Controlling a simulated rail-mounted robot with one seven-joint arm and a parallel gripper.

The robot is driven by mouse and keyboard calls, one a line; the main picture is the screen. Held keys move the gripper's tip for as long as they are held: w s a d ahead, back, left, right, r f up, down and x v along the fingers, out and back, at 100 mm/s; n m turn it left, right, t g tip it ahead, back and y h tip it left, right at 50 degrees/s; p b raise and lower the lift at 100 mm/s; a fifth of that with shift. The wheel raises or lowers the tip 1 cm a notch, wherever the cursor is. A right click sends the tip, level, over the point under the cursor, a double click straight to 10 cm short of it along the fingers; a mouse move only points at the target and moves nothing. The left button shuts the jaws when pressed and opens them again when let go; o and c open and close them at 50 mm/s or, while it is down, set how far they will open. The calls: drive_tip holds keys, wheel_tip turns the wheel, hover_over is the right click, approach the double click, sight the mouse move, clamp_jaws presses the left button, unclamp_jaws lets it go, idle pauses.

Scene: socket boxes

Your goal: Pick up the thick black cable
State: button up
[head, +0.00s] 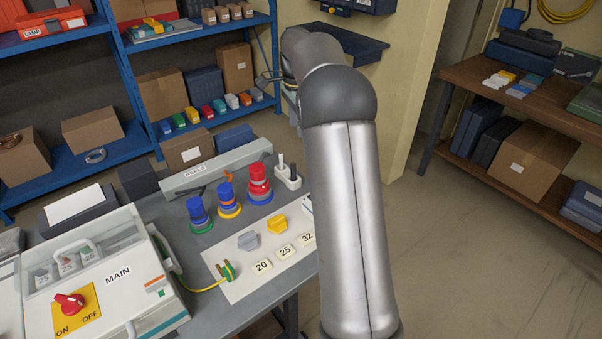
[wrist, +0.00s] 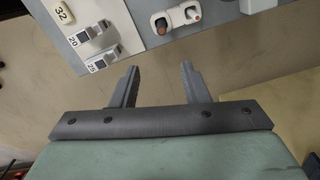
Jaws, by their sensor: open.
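A white holder (head: 287,182) stands at the back right of the grey table, with two short upright stubs in it, one pale and one dark. The dark stub (head: 293,170) looks like the thick black cable. In the head view my arm hides the gripper.
Stacked coloured plugs (head: 259,185), a yellow plug (head: 277,224), a grey plug (head: 248,240) and number tiles (head: 285,251) share the table. The MAIN box (head: 118,275) fills its left. In the wrist view, grey modules (wrist: 92,37) lie at upper left; floor shows beyond the table edge.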

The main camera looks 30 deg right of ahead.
sight(293, 164)
drive_tip(key=shift+w+a+f+p, duration=0.15)
drive_tip(key=shift+f+p, duration=0.25)
drive_tip(key=shift+f, duration=2.35)
drive_tip(key=shift+a+f+p, duration=0.3)
drive_tip(key=shift+f+p, duration=0.05)
drive_tip(key=shift+f, duration=2.45)
drive_tip(key=shift+w+a+f+p, duration=0.15)
drive_tip(key=shift+f+p, duration=0.25)
drive_tip(key=shift+f, duration=2.35)
clamp_jaws()
